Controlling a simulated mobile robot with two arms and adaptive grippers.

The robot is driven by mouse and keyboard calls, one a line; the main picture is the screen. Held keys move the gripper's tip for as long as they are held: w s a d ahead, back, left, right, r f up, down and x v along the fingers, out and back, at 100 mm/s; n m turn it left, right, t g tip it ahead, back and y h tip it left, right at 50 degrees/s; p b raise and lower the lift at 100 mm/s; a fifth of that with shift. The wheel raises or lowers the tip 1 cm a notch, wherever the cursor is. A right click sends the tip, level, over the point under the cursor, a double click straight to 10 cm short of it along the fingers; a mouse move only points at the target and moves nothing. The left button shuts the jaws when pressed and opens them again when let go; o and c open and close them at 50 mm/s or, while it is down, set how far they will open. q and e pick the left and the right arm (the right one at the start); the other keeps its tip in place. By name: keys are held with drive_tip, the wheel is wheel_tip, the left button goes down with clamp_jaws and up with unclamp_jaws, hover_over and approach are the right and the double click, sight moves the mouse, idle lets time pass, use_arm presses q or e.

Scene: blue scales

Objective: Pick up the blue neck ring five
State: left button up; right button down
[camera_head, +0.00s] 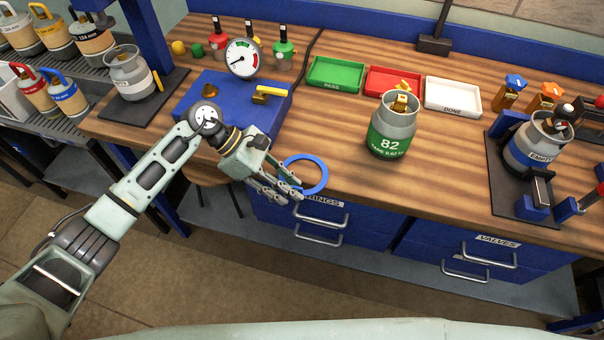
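A blue neck ring (325,176) is at the fingertips of my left gripper (286,185), in the middle of the view. The fingers look closed on the ring's left side, and the ring appears to hang in front of the table's front edge, above the drawers. Part of the ring's near-left side is hidden by the fingers. Any number on the ring is too small to read. My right gripper is not in view.
A grey cylinder with a green "82" band (388,145) stands on the wooden table right of the ring. Green (336,87), red (376,93) and white trays (466,108) lie behind. A blue box with a gauge (190,98) stands left. A labelled drawer (300,216) is below.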

use_arm(q)
drive_tip(key=shift+c, duration=0.3)
clamp_jaws()
drive_tip(key=shift+r, duration=0.1)
